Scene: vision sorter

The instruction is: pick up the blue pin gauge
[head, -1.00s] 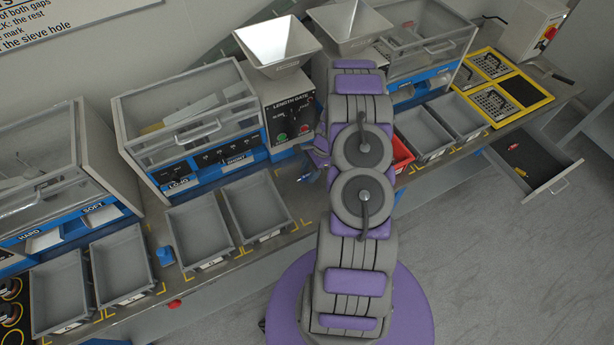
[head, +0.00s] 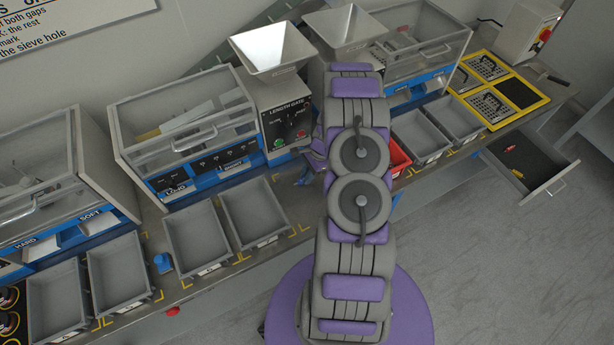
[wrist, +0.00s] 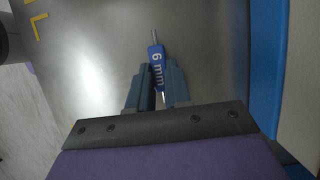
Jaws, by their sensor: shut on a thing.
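The blue pin gauge (wrist: 157,62), marked "6 mm" with a thin metal pin at each end, is between the two blue-grey fingers of my gripper (wrist: 158,88) in the wrist view. The fingers are shut on the lower part of its blue body. One pin points away from the gripper; the other shows between the fingers. I cannot tell whether the gauge touches the grey bench top. In the head view my gripper (head: 303,178) is low over the bench in front of the length gate, partly hidden by my arm; the gauge is not clear there.
The length gate (head: 288,122) with its hopper stands behind the gripper. A grey tray (head: 285,222) is to the left and a red bin (head: 398,160) to the right. A blue object (head: 163,263) stands between trays. An open drawer (head: 545,185) juts out at right.

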